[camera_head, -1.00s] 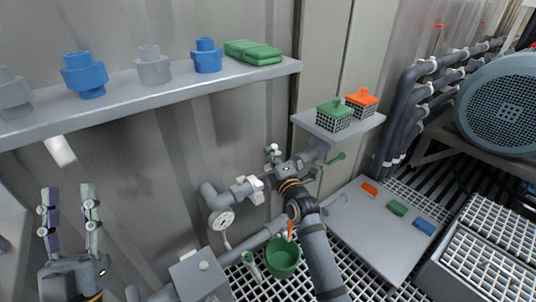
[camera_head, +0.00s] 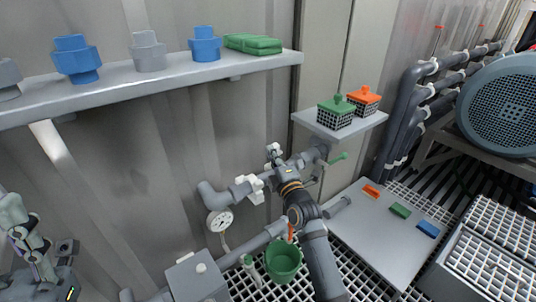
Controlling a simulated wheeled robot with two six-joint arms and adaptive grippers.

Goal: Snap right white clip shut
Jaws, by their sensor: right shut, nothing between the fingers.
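A white clip (camera_head: 256,189) sits around the grey pipe (camera_head: 240,193) on the wall, just right of the elbow. My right gripper (camera_head: 273,152) is shut and empty, at the pipe's right part, above and right of this clip. My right wrist and arm cover the pipe there, so I cannot make out a second white clip or its state. My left gripper (camera_head: 28,235) is at the lower left edge, away from the pipe and partly cut off; its opening is unclear.
A gauge (camera_head: 220,221) hangs below the pipe. A green bucket (camera_head: 283,262) stands under my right arm. A shelf (camera_head: 150,88) with blue and grey fittings runs above. A small shelf (camera_head: 340,127) holds green and orange baskets. A grey board (camera_head: 375,240) lies at the right.

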